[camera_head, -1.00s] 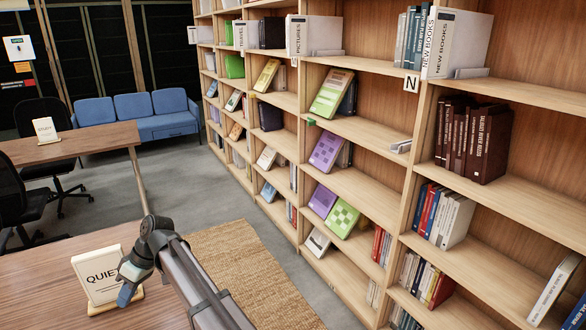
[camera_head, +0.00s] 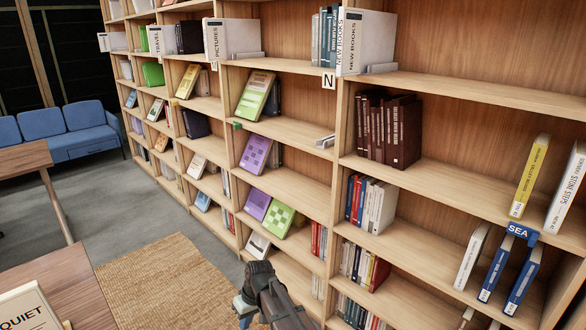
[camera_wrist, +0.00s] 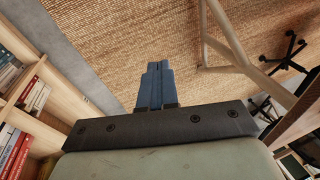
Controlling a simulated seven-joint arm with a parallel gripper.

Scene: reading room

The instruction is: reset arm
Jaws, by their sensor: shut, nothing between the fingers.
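My gripper (camera_head: 244,308) shows at the bottom middle of the head view, over the woven rug and in front of the lower bookshelves. In the wrist view my gripper (camera_wrist: 154,68) has its two blue fingers pressed together, with nothing between them. Below the fingers in that view is the rug (camera_wrist: 120,40). The gripper touches no book or shelf that I can see. Part of my arm is cut off by the bottom edge of the head view.
A tall wooden bookshelf (camera_head: 455,88) with many books fills the right side. A wooden table (camera_head: 62,290) with a QUIET sign (camera_head: 30,308) stands at lower left. A blue sofa (camera_head: 75,130) is at the back left. The rug (camera_head: 160,280) and grey floor (camera_head: 120,205) are open.

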